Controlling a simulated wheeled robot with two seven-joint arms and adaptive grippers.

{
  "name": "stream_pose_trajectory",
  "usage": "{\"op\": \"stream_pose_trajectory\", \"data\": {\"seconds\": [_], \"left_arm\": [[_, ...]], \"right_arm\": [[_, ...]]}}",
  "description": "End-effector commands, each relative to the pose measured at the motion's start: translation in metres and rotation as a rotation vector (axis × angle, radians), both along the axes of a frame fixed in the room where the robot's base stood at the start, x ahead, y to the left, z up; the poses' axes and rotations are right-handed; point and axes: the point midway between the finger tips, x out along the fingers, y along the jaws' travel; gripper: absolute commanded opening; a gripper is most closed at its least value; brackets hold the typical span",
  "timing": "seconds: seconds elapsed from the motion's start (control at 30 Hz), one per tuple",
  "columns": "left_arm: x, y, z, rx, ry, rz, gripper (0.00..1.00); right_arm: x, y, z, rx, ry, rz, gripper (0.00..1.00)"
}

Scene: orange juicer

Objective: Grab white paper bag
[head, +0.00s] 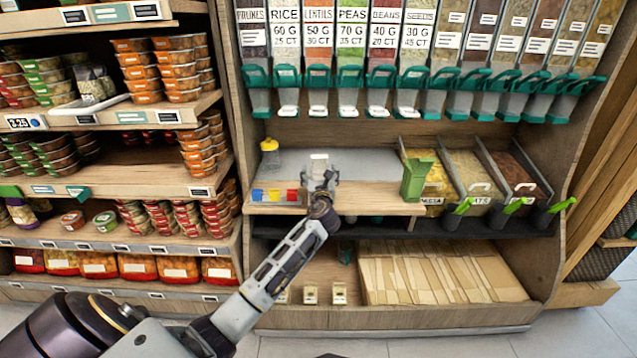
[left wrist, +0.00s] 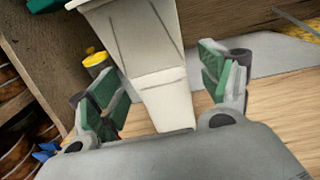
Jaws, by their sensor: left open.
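The white paper bag (left wrist: 150,50) stands upright between the fingers of my left gripper (left wrist: 162,88) in the left wrist view. Its top runs out of the frame and it narrows towards my palm. Gaps show between it and the green finger pads on both sides, so the gripper is open around it. In the head view the bag (head: 319,160) is a small pale shape at my left gripper (head: 319,180), over the wooden counter. The gripper partly hides it there. My right gripper is not in view.
A yellow-capped bottle (head: 270,158) stands behind and left, also in the left wrist view (left wrist: 96,62). A green container (head: 417,180) stands right, beside food bins (head: 470,180). Dispensers (head: 320,80) hang above; brown bags (head: 440,272) lie below.

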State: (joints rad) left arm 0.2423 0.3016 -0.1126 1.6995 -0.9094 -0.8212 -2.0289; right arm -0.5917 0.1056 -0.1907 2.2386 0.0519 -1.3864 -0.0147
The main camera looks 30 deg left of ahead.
Motion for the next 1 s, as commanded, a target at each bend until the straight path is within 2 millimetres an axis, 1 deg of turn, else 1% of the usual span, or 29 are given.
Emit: {"op": "stream_pose_trajectory", "data": {"seconds": [0.2, 0.43, 0.63, 1.0], "left_arm": [[0.016, 0.012, 0.004, -0.001, -0.003, 0.000, 0.78], [0.030, 0.022, 0.003, 0.000, 0.000, -0.001, 0.78], [0.033, 0.024, 0.004, -0.001, -0.001, -0.001, 0.78], [0.033, 0.024, 0.004, -0.001, -0.001, -0.001, 0.78]], "right_arm": [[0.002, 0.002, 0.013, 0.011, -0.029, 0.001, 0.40], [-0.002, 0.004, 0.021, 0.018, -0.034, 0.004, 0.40], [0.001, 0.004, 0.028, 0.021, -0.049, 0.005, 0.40], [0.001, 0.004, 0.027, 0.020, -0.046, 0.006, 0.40]]}}
